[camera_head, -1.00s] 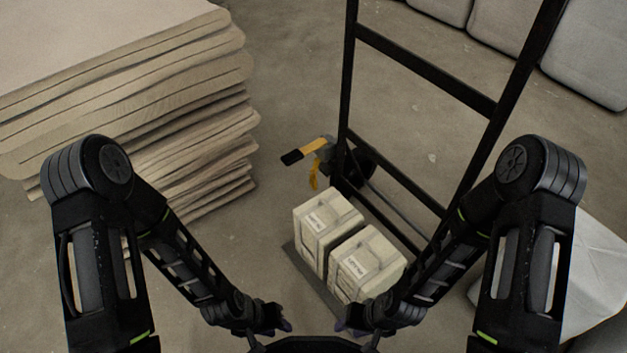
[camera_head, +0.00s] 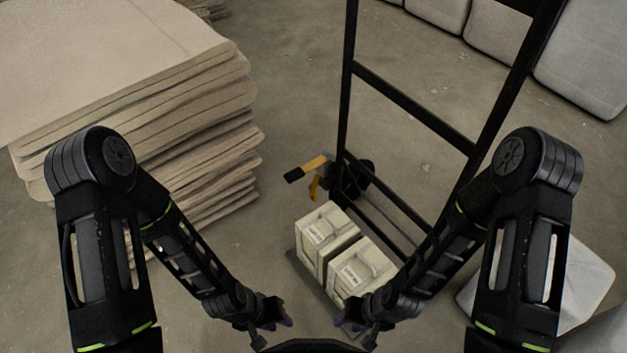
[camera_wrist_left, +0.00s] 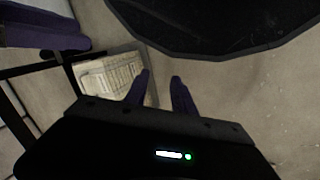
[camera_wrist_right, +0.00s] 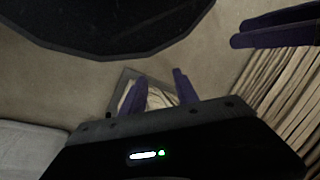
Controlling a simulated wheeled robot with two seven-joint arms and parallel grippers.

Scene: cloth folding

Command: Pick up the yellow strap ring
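A yellow and black piece (camera_head: 308,168) with a short yellow strap-like part (camera_head: 314,188) hanging below it sits by the lower left of the hand truck in the head view. I cannot make out a clear ring shape, and neither wrist view shows it. My left gripper (camera_head: 277,318) is low in front of my body, well short of the yellow piece. Its purple fingers stand apart and empty in the left wrist view (camera_wrist_left: 160,85). My right gripper (camera_head: 346,322) is near the boxes' front side. Its fingers are also apart and empty in the right wrist view (camera_wrist_right: 160,82).
A black hand truck (camera_head: 411,107) carries two pale boxes (camera_head: 327,232) (camera_head: 361,272) on its plate. A tall stack of beige sheets (camera_head: 130,75) stands at left. White wrapped bundles lie at right (camera_head: 585,275) and back right (camera_head: 590,65). Bare concrete floor lies between.

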